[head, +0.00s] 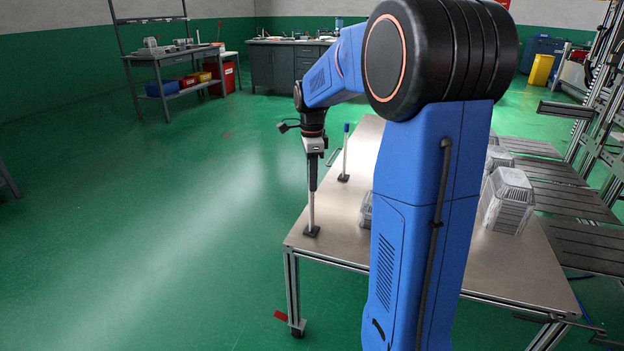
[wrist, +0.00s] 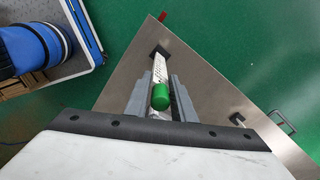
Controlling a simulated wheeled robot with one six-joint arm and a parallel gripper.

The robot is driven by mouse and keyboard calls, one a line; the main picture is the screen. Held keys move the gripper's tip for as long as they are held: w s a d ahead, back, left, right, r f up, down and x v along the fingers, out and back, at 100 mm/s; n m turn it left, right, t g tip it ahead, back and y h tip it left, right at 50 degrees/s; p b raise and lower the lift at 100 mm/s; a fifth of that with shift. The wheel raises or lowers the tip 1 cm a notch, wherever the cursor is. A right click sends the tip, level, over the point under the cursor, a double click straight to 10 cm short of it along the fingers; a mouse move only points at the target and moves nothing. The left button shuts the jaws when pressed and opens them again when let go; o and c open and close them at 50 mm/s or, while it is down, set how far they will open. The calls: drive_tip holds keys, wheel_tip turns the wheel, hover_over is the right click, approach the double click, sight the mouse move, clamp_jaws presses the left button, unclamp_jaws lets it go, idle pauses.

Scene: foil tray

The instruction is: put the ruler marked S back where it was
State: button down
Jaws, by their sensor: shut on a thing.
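My gripper (head: 313,180) points straight down over the near left corner of the steel table (head: 335,255). It is shut on an upright white ruler (head: 311,210) with a green top end, seen between the fingers in the wrist view (wrist: 159,68). The ruler's lower end meets a small black base (head: 311,231) on the table; I cannot tell whether it is seated in it. Dark marks show on its face, but no letter is readable. A second white stick with a blue top (head: 345,150) stands upright in another black base (head: 343,178), farther back and apart from my gripper.
Clear stacked trays (head: 508,200) stand at the table's right side. A smaller tray stack (head: 365,212) is partly hidden behind my arm. A thin metal handle (wrist: 282,121) shows at the table's edge. Bare tabletop lies between the two black bases.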

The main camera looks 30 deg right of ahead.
drive_tip(key=c, duration=1.5)
unclamp_jaws()
wheel_tip(320, 180, up, 11)
drive_tip(key=shift+r, duration=0.55)
drive_tip(key=shift+s+a, duration=0.1)
drive_tip(key=shift+s, duration=0.05)
drive_tip(key=s+a+f+n+t, duration=0.1)
drive_tip(key=s+a+f+n, duration=0.3)
drive_tip(key=s+n, duration=0.3)
drive_tip(key=s+a+f+n+t, duration=0.2)
drive_tip(key=s+a+f+n, duration=0.2)
drive_tip(key=s, duration=0.9)
drive_tip(key=s+a+f+n+t, duration=0.1)
drive_tip(key=s+a+f+n, duration=0.3)
drive_tip(key=s+a+n, duration=0.3)
drive_tip(key=shift+s+a+f+n+t, duration=0.1)
drive_tip(key=shift+s+a+n+t, duration=0.1)
drive_tip(key=shift+s+n, duration=0.8)
drive_tip(key=shift+s+a+f+n+t, duration=0.15)
drive_tip(key=shift+s+n, duration=0.3)
drive_tip(key=shift+n, duration=0.95)
